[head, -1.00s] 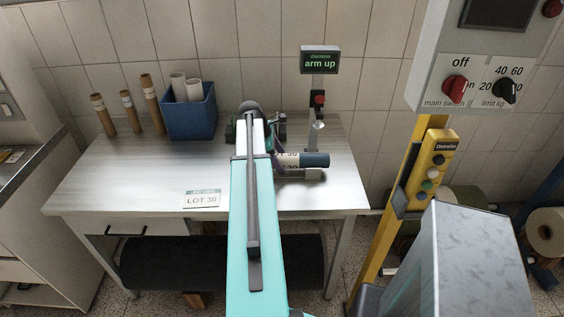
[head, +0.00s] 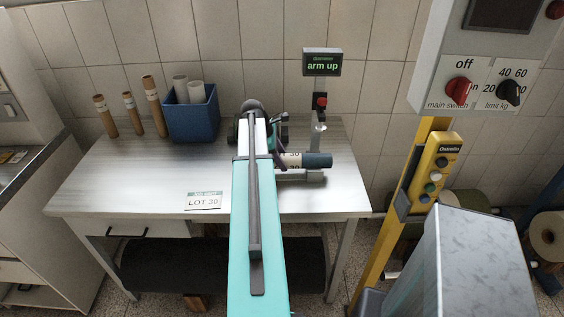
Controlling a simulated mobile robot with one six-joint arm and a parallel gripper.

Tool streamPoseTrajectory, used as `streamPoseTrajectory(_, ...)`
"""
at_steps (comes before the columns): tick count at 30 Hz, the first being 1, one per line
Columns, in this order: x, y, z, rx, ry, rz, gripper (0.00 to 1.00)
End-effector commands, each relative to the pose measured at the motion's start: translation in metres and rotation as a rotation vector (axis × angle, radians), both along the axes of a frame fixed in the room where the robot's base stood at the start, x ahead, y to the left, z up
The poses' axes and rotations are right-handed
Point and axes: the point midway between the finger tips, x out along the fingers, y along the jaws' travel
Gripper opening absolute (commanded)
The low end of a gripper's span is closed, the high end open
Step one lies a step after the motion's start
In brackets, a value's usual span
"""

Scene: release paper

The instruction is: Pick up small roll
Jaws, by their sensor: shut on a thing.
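The small roll (head: 316,160) has a dark blue-grey body and a pale band with a printed "30". It lies sideways near the table's back right, just right of my arm. My gripper (head: 281,155) is shut on the roll at its left part. My arm hides the roll's left end and most of the jaws. A grey metal piece (head: 312,178) shows just below the roll. I cannot tell whether the roll touches it.
The steel table (head: 130,180) holds a blue bin (head: 194,120) with white tubes, several brown tubes (head: 130,112) and a LOT 30 card (head: 203,200). An "arm up" display (head: 322,63) stands behind. A yellow post (head: 405,200) and control box (head: 470,85) stand right.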

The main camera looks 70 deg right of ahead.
Motion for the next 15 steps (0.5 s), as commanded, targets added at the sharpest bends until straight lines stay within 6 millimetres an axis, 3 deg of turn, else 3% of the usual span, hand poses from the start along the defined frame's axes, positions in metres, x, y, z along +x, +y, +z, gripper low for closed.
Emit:
streamPoseTrajectory(9, 0.001, 0.000, 0.024, -0.003, -0.001, 0.001, 0.02)
streamPoseTrajectory(15, -0.022, 0.014, 0.025, -0.002, 0.000, 0.000, 0.02)
